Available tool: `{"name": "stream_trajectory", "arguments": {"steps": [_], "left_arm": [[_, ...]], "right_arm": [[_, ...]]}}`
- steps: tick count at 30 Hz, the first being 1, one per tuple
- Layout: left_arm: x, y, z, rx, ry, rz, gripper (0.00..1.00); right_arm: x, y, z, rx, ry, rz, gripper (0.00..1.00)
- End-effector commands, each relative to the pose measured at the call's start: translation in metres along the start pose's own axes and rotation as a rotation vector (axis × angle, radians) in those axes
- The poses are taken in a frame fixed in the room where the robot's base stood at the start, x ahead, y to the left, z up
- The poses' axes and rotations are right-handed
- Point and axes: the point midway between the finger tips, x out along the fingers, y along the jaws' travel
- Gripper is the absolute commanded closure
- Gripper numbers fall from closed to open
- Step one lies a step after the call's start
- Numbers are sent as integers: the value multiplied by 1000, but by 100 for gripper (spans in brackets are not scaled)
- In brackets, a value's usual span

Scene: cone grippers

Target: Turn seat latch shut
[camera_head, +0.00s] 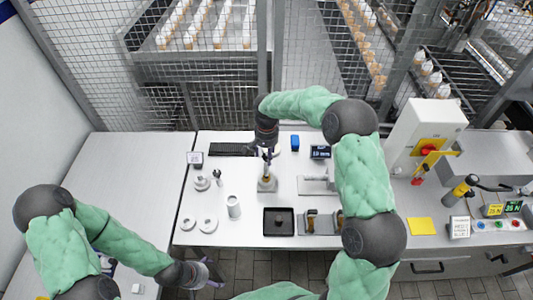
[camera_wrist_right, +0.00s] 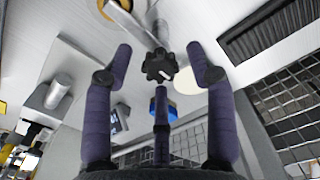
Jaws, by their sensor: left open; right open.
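A black lobed knob (camera_wrist_right: 160,67) with a white mark shows in the right wrist view; I take it for the seat latch. It lies between the fingertips of my right gripper (camera_wrist_right: 163,75), which is open; I see no finger clearly touching it. In the head view my right gripper (camera_head: 267,153) points down over a small metal stand (camera_head: 267,184) with a brass-coloured part (camera_head: 266,168). The knob is largely hidden there by the gripper. My left gripper (camera_head: 206,274) is open and empty at the front left, off the white table's edge.
A press-like machine (camera_head: 425,135) stands at right. Mesh fencing (camera_head: 85,60) closes the back.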

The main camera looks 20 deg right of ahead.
Motion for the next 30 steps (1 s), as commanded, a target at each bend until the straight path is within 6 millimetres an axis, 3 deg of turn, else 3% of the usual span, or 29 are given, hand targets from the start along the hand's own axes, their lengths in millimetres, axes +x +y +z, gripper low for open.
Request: {"name": "stream_trajectory", "arguments": {"steps": [5, 18, 24, 30], "left_arm": [[0, 0, 0, 0, 0, 0, 9], [0, 0, 0, 0, 0, 0, 9], [0, 0, 0, 0, 0, 0, 9], [0, 0, 0, 0, 0, 0, 9]], "right_arm": [[-18, -1, -1, 1, 4, -2, 44], [-98, -1, -1, 0, 2, -2, 44], [-116, 0, 0, 0, 1, 0, 44], [-119, 0, 0, 0, -1, 0, 44]]}}
